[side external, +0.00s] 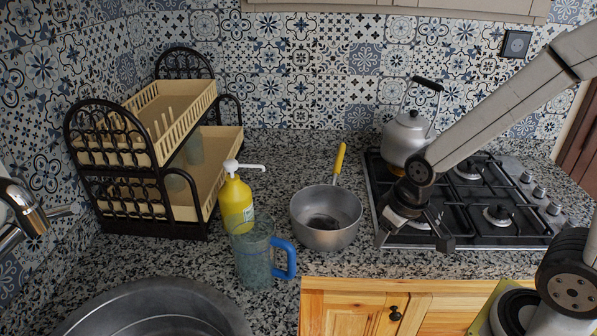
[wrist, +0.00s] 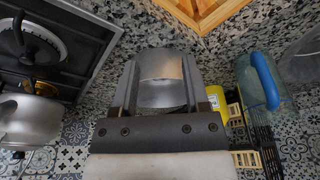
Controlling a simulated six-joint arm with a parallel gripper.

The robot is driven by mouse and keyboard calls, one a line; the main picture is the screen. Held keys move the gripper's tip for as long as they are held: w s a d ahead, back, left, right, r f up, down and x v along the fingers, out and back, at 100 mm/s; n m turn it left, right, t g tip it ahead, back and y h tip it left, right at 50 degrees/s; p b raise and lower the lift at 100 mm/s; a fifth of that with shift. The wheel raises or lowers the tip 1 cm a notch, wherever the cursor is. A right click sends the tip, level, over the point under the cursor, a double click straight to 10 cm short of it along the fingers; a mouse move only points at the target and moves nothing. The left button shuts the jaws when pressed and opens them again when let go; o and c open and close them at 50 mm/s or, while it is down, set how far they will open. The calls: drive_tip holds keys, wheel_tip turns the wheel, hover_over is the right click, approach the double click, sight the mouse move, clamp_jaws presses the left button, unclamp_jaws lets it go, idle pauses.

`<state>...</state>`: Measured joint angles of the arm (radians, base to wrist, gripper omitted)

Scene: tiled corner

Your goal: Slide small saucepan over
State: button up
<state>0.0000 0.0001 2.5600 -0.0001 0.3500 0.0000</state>
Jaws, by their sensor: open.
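The small saucepan (side external: 326,217) is metal with a yellow handle. It stands upright on the granite counter, left of the stove, its handle pointing back toward the wall. My gripper (side external: 414,240) is open and empty, above the stove's left front part, to the right of the saucepan and apart from it. In the wrist view the saucepan (wrist: 162,80) shows between and beyond the two fingers. Its handle is hidden there.
A gas stove (side external: 470,225) carries a kettle (side external: 405,137) at its back left. A yellow pump bottle (side external: 236,205) and a blue-handled jug (side external: 253,262) stand close left of the saucepan. A dish rack (side external: 160,195) and sink (side external: 215,300) are farther left.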

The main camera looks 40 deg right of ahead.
drive_tip(key=c, duration=0.6)
drive_tip(key=shift+w+d+r, duration=0.1)
drive_tip(key=shift+w+d, duration=0.05)
drive_tip(key=shift+w, duration=0.1)
clamp_jaws()
drive_tip(key=w+d+r+n+g, duration=0.1)
drive_tip(key=w+d+r+n, duration=0.1)
drive_tip(key=w+d+n, duration=0.2)
drive_tip(key=w+d+r+n+g, duration=0.1)
drive_tip(key=w+d+r+n, duration=0.1)
drive_tip(key=w+d+n, duration=0.3)
drive_tip(key=w+d, duration=0.3)
drive_tip(key=d, duration=0.1)
drive_tip(key=shift+d+r+g, duration=0.25)
drive_tip(key=shift+d+g, duration=0.05)
drive_tip(key=shift+d, duration=0.1)
